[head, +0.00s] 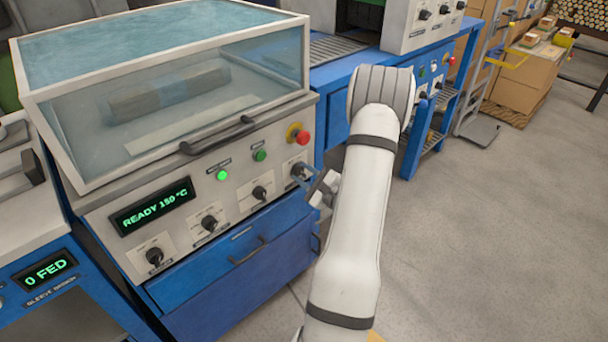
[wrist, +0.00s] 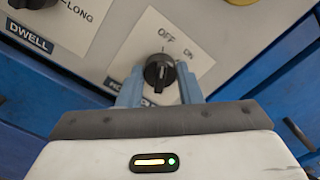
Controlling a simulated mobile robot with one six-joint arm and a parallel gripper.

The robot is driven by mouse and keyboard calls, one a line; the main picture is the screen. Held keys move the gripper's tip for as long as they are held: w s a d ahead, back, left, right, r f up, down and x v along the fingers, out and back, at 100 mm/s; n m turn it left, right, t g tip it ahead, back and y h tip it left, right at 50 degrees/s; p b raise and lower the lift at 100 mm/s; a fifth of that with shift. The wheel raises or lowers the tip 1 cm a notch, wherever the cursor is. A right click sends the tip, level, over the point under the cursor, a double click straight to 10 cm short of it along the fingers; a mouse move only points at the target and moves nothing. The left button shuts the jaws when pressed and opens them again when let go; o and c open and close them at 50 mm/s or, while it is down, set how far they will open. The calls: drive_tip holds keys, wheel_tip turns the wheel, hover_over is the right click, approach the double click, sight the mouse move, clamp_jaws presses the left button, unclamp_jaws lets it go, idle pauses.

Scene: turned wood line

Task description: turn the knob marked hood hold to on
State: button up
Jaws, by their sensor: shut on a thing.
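The black knob (wrist: 159,71) sits on a white plate marked OFF and ON in the wrist view. The knob's pointer appears to face up toward OFF rather than ON. My gripper (wrist: 159,84) has its two blue fingers on either side of the knob and is shut on it. In the head view the knob (head: 298,169) is the rightmost on the machine panel, and my gripper (head: 309,181) reaches it from the right, partly covering its plate.
The DWELL knob (wrist: 32,3) is at the upper left of the wrist view. In the head view, a red emergency button (head: 302,137) is just above, and a lit green button (head: 222,175) is to the left. A clear hood (head: 170,100) with a handle covers the machine. Open floor lies right.

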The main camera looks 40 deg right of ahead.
drive_tip(key=shift+c, duration=1)
drive_tip(key=m+p, duration=0.2)
drive_tip(key=m, duration=0.3)
drive_tip(key=shift+r+m, duration=0.15)
drive_tip(key=shift+m, duration=0.15)
drive_tip(key=m+p, duration=0.3)
drive_tip(key=m, duration=0.3)
drive_tip(key=o, duration=1)
drive_tip(key=shift+m, duration=0.3)
